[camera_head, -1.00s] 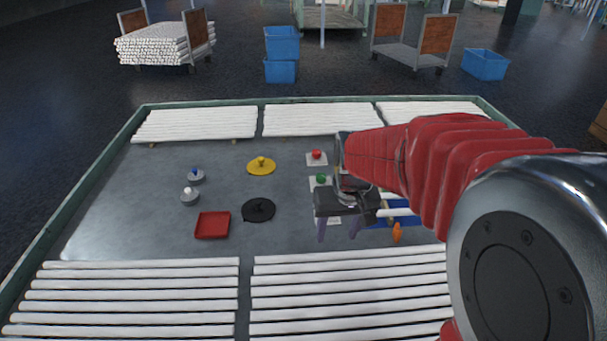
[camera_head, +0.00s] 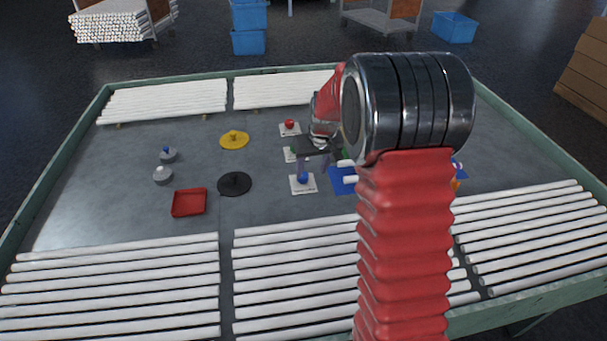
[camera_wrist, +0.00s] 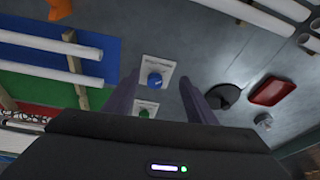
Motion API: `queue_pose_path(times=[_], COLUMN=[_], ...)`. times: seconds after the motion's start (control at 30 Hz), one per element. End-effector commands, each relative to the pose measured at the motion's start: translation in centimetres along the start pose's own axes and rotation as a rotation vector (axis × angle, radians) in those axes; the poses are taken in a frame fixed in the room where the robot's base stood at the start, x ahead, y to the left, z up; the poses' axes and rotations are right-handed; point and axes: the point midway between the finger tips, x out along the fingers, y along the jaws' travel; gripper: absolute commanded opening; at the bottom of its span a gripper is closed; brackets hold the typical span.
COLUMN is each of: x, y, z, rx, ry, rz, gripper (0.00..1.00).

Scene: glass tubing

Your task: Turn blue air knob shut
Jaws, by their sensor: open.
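The blue air knob (camera_head: 303,178) sits on a white plate on the grey table, in the row with a green knob (camera_head: 293,151) and a red knob (camera_head: 289,125). In the wrist view the blue knob (camera_wrist: 154,81) lies ahead of and between the two fingers, with a pale pointer mark on its top. My gripper (camera_head: 312,170) is open and empty, and its fingers hang close to the blue knob in the head view. In the wrist view my gripper (camera_wrist: 158,95) shows its two fingers spread apart. I cannot tell whether a finger touches the knob.
A black round lid (camera_head: 234,184), a yellow one (camera_head: 234,140) and a red tray (camera_head: 189,203) lie to the left. A blue mat (camera_head: 342,181) with white tubes is just right of the knob. Rows of white tubes (camera_head: 292,263) line the table's front.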

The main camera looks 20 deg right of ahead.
Motion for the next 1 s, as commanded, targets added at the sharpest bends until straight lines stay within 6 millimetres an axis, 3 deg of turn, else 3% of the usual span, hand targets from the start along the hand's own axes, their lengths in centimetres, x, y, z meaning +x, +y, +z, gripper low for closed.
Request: queue_pose_path(times=[0.13, 0.67, 1.0], x=[-1.5, -1.2, 2.3], y=[0.3, 0.3, 0.3], z=[-4.0, -4.1, -4.4], rx=[-0.053, -0.086, -0.086], ry=[0.095, 0.103, 0.101], rz=[0.012, 0.015, 0.015], gripper=[0.51, 0.51, 0.51])
